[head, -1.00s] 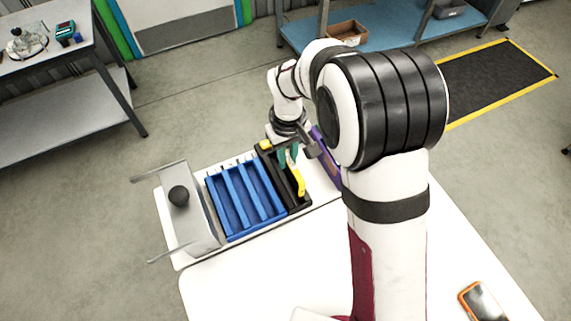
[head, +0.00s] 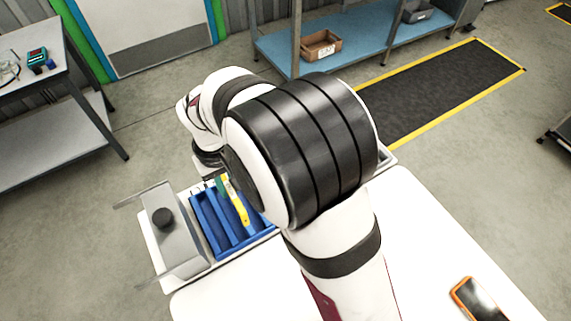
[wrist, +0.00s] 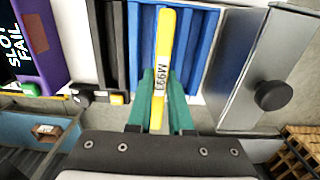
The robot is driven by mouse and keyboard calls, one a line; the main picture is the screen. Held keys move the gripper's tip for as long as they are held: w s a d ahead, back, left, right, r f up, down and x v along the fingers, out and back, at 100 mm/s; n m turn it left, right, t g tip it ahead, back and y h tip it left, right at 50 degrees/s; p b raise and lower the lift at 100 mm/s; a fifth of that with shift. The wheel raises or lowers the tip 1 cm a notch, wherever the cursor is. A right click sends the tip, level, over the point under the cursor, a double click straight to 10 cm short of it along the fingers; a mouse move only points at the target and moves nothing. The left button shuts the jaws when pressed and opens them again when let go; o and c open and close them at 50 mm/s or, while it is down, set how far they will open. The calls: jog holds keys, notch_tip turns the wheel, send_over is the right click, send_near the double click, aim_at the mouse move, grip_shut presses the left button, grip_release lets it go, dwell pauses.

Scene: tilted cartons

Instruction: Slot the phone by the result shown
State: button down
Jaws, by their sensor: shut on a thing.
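My gripper (wrist: 163,100) has green fingers and is shut on a phone in a yellow case (wrist: 166,42), seen edge-on with a small printed label. The yellow phone shows in the head view (head: 238,207) over the blue slotted rack (head: 208,228). In the wrist view the phone lines up along the blue rack (wrist: 205,50); I cannot tell how high above it the phone is. A black rack (wrist: 112,50) stands beside the blue one. A purple device (wrist: 48,60) has a screen with "SLOT" and "FAIL" on it.
A grey metal bin with a black knob (head: 163,218) stands beside the blue rack. An orange-cased phone (head: 478,301) lies on the white table (head: 430,225). My arm hides the black rack and purple device in the head view. The table's right side is mostly clear.

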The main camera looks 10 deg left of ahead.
jog(key=shift+s+a+f, duration=0.7)
jog(key=shift+a+f, duration=0.05)
jog(key=shift+f, duration=0.3)
jog(key=shift+s+a+f, duration=0.65)
jog(key=shift+a+f, duration=0.1)
jog(key=shift+f, duration=0.35)
jog(key=shift+s+a+f, duration=0.7)
jog(key=shift+a+f, duration=0.05)
jog(key=shift+f, duration=0.3)
jog(key=shift+f, duration=0.3)
jog(key=c, duration=0.8)
grip_release()
jog(key=shift+o, duration=0.2)
jog(key=shift+r, duration=0.1)
notch_tip(320, 180, up, 16)
